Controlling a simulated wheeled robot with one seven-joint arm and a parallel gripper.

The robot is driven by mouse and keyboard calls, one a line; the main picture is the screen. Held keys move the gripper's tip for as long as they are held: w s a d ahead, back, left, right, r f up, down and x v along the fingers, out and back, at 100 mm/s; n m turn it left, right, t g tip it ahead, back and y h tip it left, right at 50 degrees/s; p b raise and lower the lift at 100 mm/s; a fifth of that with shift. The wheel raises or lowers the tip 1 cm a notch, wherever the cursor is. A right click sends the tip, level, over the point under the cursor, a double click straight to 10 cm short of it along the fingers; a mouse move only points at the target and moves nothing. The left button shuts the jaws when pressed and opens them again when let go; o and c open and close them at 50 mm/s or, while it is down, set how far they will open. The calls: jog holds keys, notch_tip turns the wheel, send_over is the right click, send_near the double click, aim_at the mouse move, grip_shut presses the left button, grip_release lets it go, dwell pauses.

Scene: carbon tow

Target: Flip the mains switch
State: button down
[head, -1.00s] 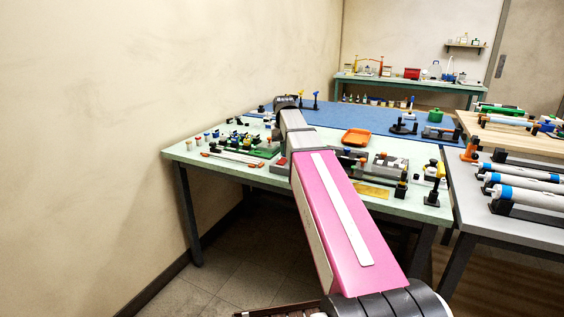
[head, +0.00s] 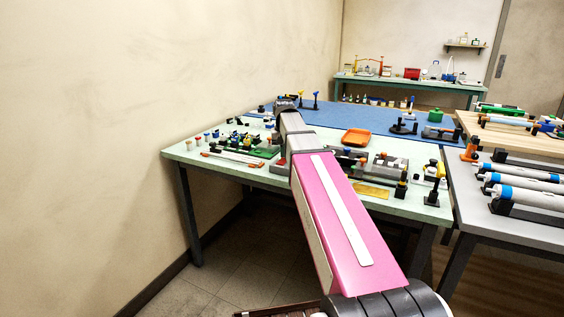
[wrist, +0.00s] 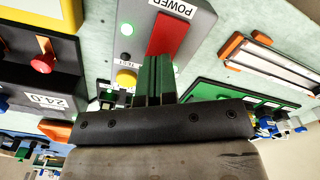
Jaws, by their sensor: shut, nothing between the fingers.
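In the wrist view a grey box (wrist: 138,48) carries the label POWER, upside down in the picture. A red rocker switch (wrist: 168,34), which looks like the mains switch, is set in its face. My gripper (wrist: 157,62) is shut and empty, its dark green fingers pointing at the box. The fingertips overlap the lower end of the red switch in the picture; I cannot tell whether they touch it. Part of the switch is hidden behind them. In the head view my pink arm reaches over the pale green bench (head: 230,173), and the gripper is hidden.
A yellow button (wrist: 126,78) is near the fingers. A rail with orange ends (wrist: 270,60) lies right. An orange tray (head: 356,137) stands farther back.

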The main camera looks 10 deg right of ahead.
jog(key=shift+f, duration=0.6)
dwell(0.3)
jog(key=shift+r, duration=3.5)
